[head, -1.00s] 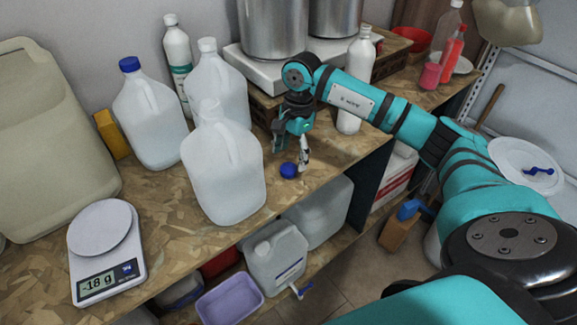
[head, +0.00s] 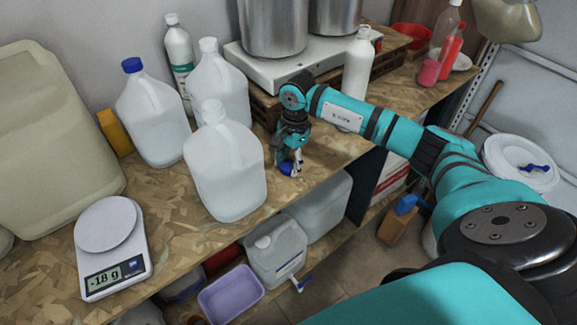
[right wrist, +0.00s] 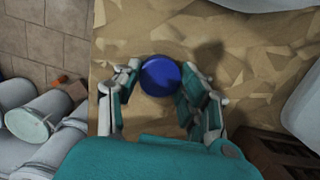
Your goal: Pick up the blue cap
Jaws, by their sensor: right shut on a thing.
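The blue cap (head: 287,169) is on the wooden worktop, near its front edge, to the right of the front white jug. My right gripper (head: 291,160) is over it with the fingers pointing down, and it is shut on the cap. In the right wrist view the round blue cap (right wrist: 160,76) lies between the two fingertips of the right gripper (right wrist: 158,82). The fingers partly hide the cap in the head view. My left gripper is not in view.
The front white jug (head: 225,165) stands left of the gripper. Another jug with a blue lid (head: 150,115) stands further left. A kitchen scale (head: 112,248) reads -18 g. A white bottle (head: 357,75) stands behind my arm. The worktop's front edge is close to the cap.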

